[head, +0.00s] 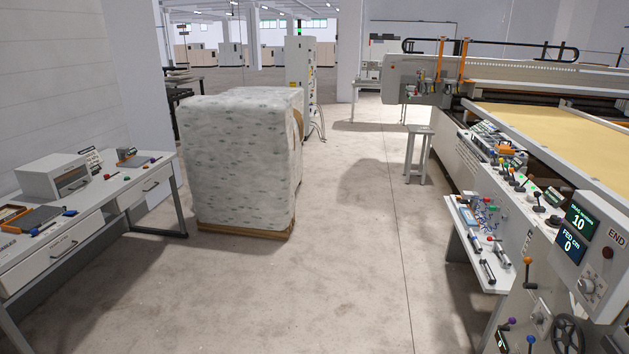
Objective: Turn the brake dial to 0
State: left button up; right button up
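The machine's control panel (590,245) stands at the right edge, with a display reading 10 and, below it, one reading "FED cm" 0. A round dial (587,286) sits on the grey panel below the displays. Another small knob (540,319) sits on a plate lower down, left of a black handwheel (568,334). I cannot read a brake label on either, so I cannot tell which is the brake dial or its setting. Neither of my grippers is in view.
A small side shelf (474,236) with tools juts out before the machine. Several coloured-knob levers line the machine's front. A wrapped pallet load (240,160) stands mid-left, and a workbench (60,245) stands at the left wall. The floor (340,270) between them is clear.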

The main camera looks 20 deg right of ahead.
aim_at(584, 286)
jog(key=z, duration=0.35)
jog(key=i, duration=1.35)
jog(key=z, duration=1.55)
jog(key=i, duration=0.75)
jog(key=z, duration=0.6)
